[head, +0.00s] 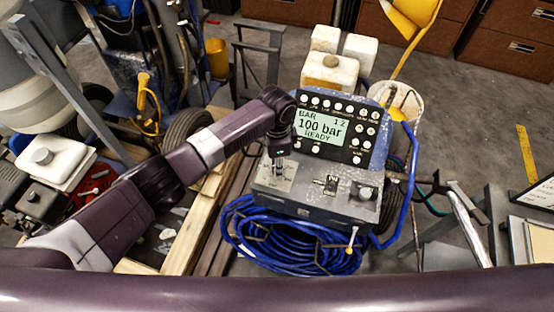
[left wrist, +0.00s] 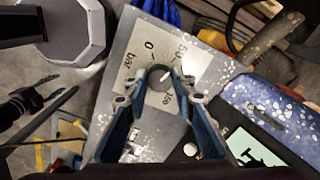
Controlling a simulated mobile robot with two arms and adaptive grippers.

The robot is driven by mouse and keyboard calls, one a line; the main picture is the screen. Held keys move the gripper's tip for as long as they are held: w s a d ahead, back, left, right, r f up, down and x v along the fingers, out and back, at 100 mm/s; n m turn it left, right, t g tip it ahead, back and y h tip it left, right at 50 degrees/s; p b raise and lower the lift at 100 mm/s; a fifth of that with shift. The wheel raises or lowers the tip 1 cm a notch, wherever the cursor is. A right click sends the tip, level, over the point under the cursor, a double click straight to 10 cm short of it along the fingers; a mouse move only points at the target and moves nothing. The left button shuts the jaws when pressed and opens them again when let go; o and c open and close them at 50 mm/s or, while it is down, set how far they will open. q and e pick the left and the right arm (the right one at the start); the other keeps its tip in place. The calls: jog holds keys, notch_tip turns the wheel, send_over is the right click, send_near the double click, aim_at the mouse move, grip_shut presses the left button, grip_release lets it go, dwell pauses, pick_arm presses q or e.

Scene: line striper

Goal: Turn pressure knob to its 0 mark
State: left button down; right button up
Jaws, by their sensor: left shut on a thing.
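The pressure knob (left wrist: 160,78) is a dark round knob with a white pointer line in the left wrist view. The pointer slants and is not lined up with the 0. My left gripper (left wrist: 160,80) is shut on the knob, one finger on each side. In the head view my left gripper (head: 278,162) points down at the left part of the panel and hides the knob. The display (head: 320,128) reads 100 bar, READY. My right gripper is not clearly seen.
A coiled blue hose (head: 290,245) hangs below the panel. A switch (head: 331,183) and another knob (head: 365,192) stand right of my gripper. Buttons surround the display. White containers (head: 340,60) stand behind. Wooden planks (head: 190,225) lie to the left.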

pick_arm(q)
jog(key=n+p, duration=0.2)
jog(key=n, duration=0.1)
jog(key=n+p, duration=0.2)
jog(key=n, duration=0.1)
jog(key=shift+d+r, duration=0.1)
jog(key=shift+r, duration=0.1)
jog(key=n+p, duration=0.2)
jog(key=n, duration=0.2)
jog(key=shift+f+n+p, duration=0.15)
jog(key=shift+n+p, duration=0.2)
jog(key=shift+n, duration=0.85)
jog(key=c, duration=1.6)
grip_release()
notch_tip(320, 180, up, 12)
